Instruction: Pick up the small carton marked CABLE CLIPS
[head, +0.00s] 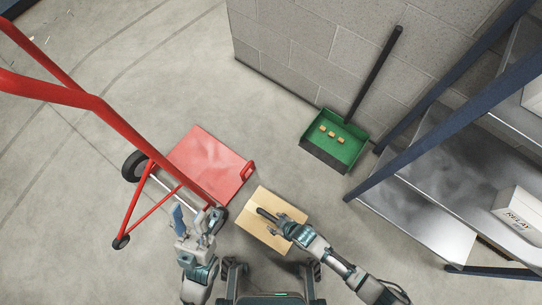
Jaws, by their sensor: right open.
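A tan cardboard carton (253,222) lies on the floor just in front of me, right of the red hand truck's plate. I cannot read any marking on it. My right gripper (271,220) is open over the carton's top and hides part of it; I cannot tell whether it touches. My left gripper (200,221) is beside the hand truck's lower frame, left of the carton; its finger opening is too unclear to judge. No CABLE CLIPS lettering is readable.
A green dustpan (335,140) holding several small tan pieces rests by the block wall (340,50). Blue-framed metal shelving (430,215) fills the right. Floor between carton and dustpan is clear.

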